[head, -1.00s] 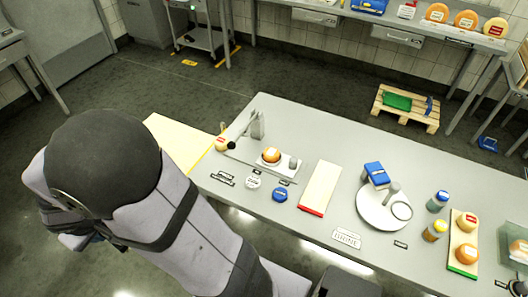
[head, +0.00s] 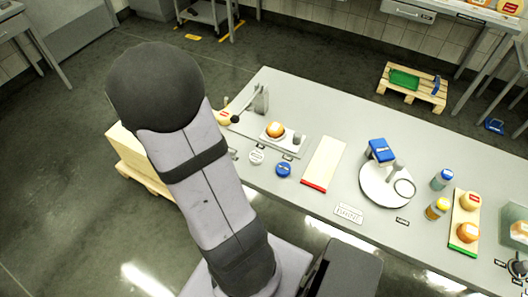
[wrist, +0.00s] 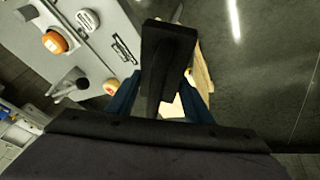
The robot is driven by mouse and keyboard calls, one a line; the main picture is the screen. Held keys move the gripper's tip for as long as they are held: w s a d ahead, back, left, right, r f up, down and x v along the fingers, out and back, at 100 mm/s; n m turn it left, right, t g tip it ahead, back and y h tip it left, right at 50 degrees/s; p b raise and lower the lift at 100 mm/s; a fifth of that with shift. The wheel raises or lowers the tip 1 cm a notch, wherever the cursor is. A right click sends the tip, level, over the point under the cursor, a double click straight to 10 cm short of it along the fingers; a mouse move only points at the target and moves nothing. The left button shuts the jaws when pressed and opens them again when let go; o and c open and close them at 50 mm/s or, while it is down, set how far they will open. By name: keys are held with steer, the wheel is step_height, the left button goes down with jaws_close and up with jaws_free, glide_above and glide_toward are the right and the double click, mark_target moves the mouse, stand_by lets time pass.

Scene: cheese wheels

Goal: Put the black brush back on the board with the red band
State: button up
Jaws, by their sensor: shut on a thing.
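The black brush (wrist: 168,45) is held between the blue fingers of my gripper (wrist: 160,103) in the wrist view. My gripper is shut on it, with the floor and the table's edge below. In the head view my own arm hides the gripper and the brush. The pale board with the red band (head: 325,160) lies on the grey table, right of the blue round lid. Its top looks bare, and the red band is at its near end.
Left of the board stand a scale with an orange cheese (head: 275,130), a white lid (head: 256,157) and a blue lid (head: 283,170). A round white plate (head: 372,192) with a blue block is to its right, then jars and a green-banded board (head: 458,243) with cheeses.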

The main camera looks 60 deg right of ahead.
steer(key=s+d+f+m+g, duration=0.2)
steer(key=s+d+m, duration=0.4)
steer(key=s+d, duration=0.8)
steer(key=shift+f+h+b, duration=0.25)
steer(key=shift+h+b, duration=0.05)
steer(key=s+d+m+g, duration=0.1)
steer(key=s+d+m, duration=0.1)
steer(key=s, duration=0.5)
steer(key=s+d+f+m+g, duration=0.1)
steer(key=s+d+m, duration=0.2)
steer(key=s+d, duration=0.2)
steer(key=s+d+m+g+y, duration=0.1)
steer(key=s+d+m, duration=0.1)
steer(key=s, duration=0.8)
steer(key=shift+d+f+m+b, duration=0.2)
steer(key=shift+d+m+b, duration=0.15)
steer(key=shift+d, duration=0.45)
steer(key=shift+w+d+r+n+t+h, duration=0.2)
steer(key=shift+d+r+n, duration=0.35)
steer(key=shift+d, duration=0.4)
steer(key=shift+w+d+r+n+t+h, duration=0.15)
steer(key=shift+d+r+n, duration=0.35)
steer(key=shift+d, duration=0.5)
steer(key=shift+w+d+r+n+t+h, duration=0.15)
steer(key=shift+d+r+n, duration=0.25)
steer(key=shift+d+r, duration=0.4)
steer(key=shift+d+f, duration=0.15)
steer(key=shift+f, duration=0.05)
